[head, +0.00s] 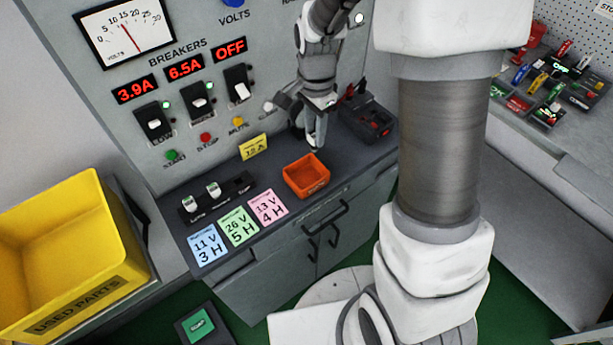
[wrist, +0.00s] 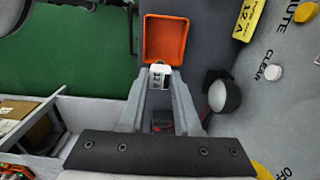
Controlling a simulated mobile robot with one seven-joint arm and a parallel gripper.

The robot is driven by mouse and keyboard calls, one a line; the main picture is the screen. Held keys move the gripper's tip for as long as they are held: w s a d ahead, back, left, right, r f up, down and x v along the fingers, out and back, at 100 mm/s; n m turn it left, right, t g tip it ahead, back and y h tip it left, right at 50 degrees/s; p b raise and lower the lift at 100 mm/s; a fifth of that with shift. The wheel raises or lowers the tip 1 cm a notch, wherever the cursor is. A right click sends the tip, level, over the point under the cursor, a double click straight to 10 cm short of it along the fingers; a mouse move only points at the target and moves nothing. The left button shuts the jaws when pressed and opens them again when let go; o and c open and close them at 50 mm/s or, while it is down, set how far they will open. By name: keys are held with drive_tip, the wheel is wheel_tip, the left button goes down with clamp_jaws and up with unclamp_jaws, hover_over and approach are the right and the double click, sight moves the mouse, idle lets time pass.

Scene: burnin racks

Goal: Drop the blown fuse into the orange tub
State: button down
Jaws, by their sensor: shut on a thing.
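The orange tub (head: 306,188) stands on the dark bench top near its front edge. It also shows in the wrist view (wrist: 148,40), just beyond my fingertips, and looks empty. My gripper (head: 314,146) points down above the bench, at the back side of the tub. In the wrist view my gripper (wrist: 160,84) is shut on a small white fuse (wrist: 160,70) with dark marks. The fuse overlaps the near rim of the tub in that view. In the head view I cannot make out the fuse; the fingers hide it.
A black holder (head: 237,186) with two white pieces stands left of the tub. Blue, green and pink cards (head: 268,206) lie in front. A black-and-red device (head: 372,125) is at right. The breaker panel (head: 150,75) rises behind. A yellow used-parts bin (head: 75,300) is far left.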

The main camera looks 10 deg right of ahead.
sight(314, 150)
wheel_tip(314, 150, down, 5)
drive_tip(key=b, duration=0.3)
drive_tip(key=shift+f, duration=0.1)
drive_tip(key=c, duration=0.5)
unclamp_jaws()
drive_tip(key=shift+c, duration=0.2)
wheel_tip(314, 150, up, 18)
drive_tip(key=p, duration=0.1)
drive_tip(key=shift+f, duration=0.2)
